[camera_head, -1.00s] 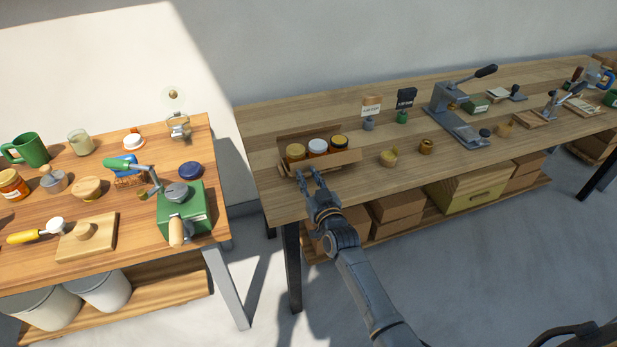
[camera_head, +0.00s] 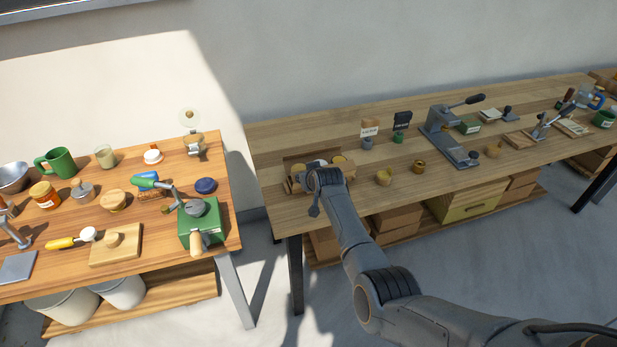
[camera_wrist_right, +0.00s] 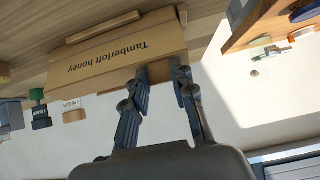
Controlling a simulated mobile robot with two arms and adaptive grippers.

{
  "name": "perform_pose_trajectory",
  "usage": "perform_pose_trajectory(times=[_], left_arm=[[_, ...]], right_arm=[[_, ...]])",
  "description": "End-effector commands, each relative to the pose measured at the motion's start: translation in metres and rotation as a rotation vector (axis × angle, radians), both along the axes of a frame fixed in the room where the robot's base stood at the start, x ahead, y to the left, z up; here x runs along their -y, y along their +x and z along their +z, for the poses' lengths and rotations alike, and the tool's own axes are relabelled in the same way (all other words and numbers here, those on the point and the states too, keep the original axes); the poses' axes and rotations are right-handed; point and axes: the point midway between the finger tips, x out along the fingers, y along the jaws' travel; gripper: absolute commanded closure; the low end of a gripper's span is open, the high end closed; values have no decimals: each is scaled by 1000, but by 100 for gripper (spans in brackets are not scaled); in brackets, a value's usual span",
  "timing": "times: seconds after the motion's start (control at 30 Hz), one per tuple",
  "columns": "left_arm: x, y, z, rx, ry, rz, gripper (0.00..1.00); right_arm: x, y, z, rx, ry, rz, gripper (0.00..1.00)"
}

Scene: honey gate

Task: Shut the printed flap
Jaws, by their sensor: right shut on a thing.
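The printed flap (camera_wrist_right: 112,52) is brown cardboard lettered "Tamberloft honey", upside down in the wrist view. It belongs to an open cardboard box (camera_head: 291,187) at the left end of the long bench. My right gripper (camera_wrist_right: 161,72) is shut on the flap at its edge, its two fingertips at the lettered panel's end. In the head view my right gripper (camera_head: 322,182) covers the front of the box and most of the flap. Parts of jar lids (camera_head: 339,160) show inside the box. My left gripper is not in view.
Small wooden pots (camera_head: 384,177) stand right of the box, with two label cards (camera_head: 402,120) behind. A grey lever press (camera_head: 447,135) is farther right. A second table (camera_head: 150,285) with a green grinder (camera_head: 198,225) stands at left, across a gap.

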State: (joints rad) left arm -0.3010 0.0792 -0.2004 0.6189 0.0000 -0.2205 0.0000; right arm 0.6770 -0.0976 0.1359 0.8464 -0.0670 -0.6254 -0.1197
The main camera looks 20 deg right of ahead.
Motion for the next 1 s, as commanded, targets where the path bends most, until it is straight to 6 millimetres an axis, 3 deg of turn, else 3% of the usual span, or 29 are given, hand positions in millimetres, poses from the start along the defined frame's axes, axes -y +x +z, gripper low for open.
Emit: perform_pose_trajectory(times=[0.27, 1.0], left_arm=[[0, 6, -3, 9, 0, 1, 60], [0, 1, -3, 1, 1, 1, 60]], right_arm=[[0, 12, 7, 20, -2, 0, 100], [0, 14, 11, 27, 0, 0, 100]])
